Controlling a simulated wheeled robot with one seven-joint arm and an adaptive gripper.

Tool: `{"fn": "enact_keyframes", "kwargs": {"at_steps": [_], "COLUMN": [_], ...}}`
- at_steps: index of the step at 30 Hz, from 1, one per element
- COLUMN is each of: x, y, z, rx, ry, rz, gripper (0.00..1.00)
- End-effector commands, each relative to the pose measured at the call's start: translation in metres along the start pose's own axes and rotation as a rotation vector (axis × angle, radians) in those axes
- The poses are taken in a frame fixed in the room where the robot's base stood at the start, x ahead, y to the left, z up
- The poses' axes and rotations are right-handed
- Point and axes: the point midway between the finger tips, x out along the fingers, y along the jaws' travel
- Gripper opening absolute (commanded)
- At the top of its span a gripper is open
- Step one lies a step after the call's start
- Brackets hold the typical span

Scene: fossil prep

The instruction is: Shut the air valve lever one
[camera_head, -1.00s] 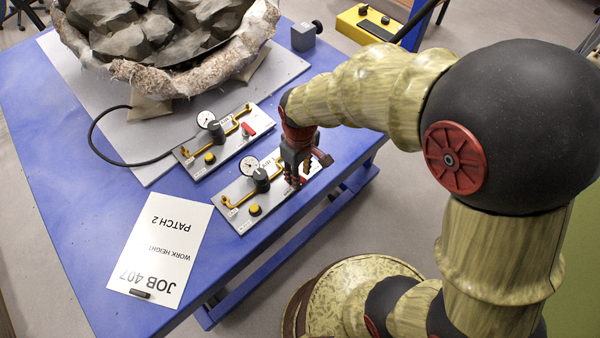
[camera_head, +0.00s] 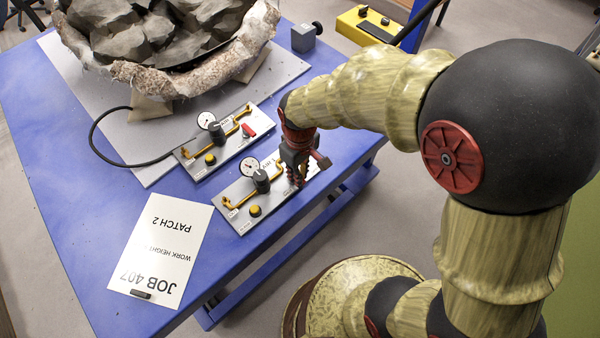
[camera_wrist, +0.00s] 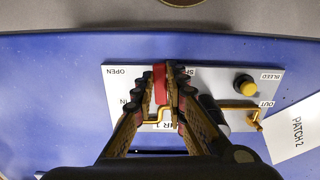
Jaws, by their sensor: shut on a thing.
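The near valve panel (camera_head: 236,222) lies on the blue table and is partly covered by my gripper (camera_head: 297,180). In the wrist view the panel (camera_wrist: 118,92) carries "OPEN" at the left, a partly hidden word starting "SH" beside the fingers, and a partly hidden "AIR 1". The red lever (camera_wrist: 159,86) stands between my fingertips (camera_wrist: 163,78), pointing toward the panel edge with those words. My gripper is shut on it. The lever's pivot is hidden by the fingers, and the head view does not show the lever clearly.
A second panel (camera_head: 190,168) with its own red lever (camera_head: 248,130) lies just behind. The near panel has a gauge (camera_head: 249,167), a dark knob (camera_head: 261,181) and a yellow button (camera_head: 255,210). A job sheet (camera_head: 165,245) lies left; a rock-filled jacket (camera_head: 190,75) stands behind.

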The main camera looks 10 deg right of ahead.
Motion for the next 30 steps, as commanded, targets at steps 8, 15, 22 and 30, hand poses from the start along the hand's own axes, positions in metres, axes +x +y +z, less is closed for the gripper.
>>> {"fn": "enact_keyframes", "kwargs": {"at_steps": [8,15,22,30], "x": [-0.0003,-0.0001,-0.0001,-0.0002], "y": [-0.0027,-0.0026,-0.0026,-0.0025], "z": [0.0003,0.0002,0.0001,0.0001], "rx": [0.079,0.079,0.078,0.077], "ry": [-0.001,0.0,0.0,0.0], "rz": [0.0,-0.001,0.0,0.0], "gripper": [0.0,0.17,0.3,0.32]}}
